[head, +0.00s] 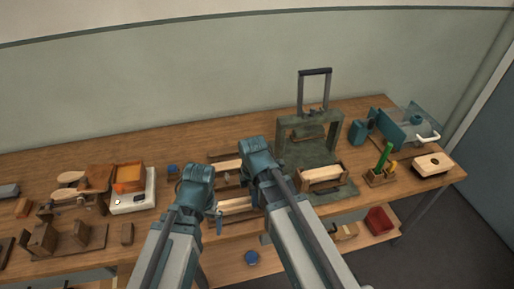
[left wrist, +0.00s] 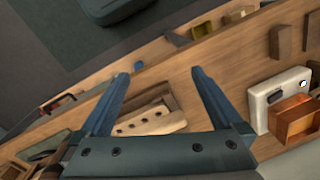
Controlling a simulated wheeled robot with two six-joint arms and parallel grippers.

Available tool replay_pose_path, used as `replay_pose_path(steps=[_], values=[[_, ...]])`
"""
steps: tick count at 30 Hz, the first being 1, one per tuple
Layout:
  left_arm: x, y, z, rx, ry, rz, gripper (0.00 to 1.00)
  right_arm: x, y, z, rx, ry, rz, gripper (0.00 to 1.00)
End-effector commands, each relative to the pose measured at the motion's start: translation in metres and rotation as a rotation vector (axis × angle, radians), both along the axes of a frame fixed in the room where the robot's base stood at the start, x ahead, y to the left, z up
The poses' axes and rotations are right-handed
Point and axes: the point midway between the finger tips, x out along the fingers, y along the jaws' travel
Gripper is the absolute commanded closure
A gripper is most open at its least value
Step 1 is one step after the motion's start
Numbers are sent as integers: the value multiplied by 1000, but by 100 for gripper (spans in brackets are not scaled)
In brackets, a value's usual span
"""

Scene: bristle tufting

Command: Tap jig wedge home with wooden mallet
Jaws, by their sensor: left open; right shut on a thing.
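The jig (head: 222,213) is a low wooden frame at the bench's middle, partly behind my arms. A pale block lies in it; in the left wrist view the pale block (left wrist: 150,121) shows a row of holes. My left gripper (left wrist: 160,75) is open and empty, its fingers spread above and beside the jig area. In the head view its wrist (head: 196,182) is left of the jig. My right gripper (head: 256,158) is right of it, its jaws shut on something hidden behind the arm. I cannot make out the wooden mallet or the wedge.
A white scale (head: 132,205) with an orange tray (head: 129,176) stands to the left. Wooden blocks (head: 42,237) crowd the left end. A red bin (head: 379,220) sits on the lower shelf.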

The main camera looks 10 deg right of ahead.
Motion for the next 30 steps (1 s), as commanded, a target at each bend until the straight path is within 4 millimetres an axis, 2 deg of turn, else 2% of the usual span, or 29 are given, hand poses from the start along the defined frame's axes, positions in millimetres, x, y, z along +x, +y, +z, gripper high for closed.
replay_pose_path(steps=[1, 3, 7, 12, 23, 30], values=[[0, 0, 30, 0, 0, 0, 0, 17, -2, 31, 0, 0, 1, 100], [0, 0, 48, 0, 0, 0, 0, 30, -6, 48, 0, 0, 6, 100], [0, 0, 74, 0, 0, -1, 0, 51, -11, 74, 0, 0, 14, 100], [0, 0, 93, 0, 0, -1, 0, 67, -17, 93, 0, 0, 19, 100], [0, 0, 94, 0, 0, -1, 0, 72, -19, 94, 0, 0, 23, 100], [0, 0, 80, 0, 0, -1, 0, 72, -19, 80, 0, 0, 23, 100]])
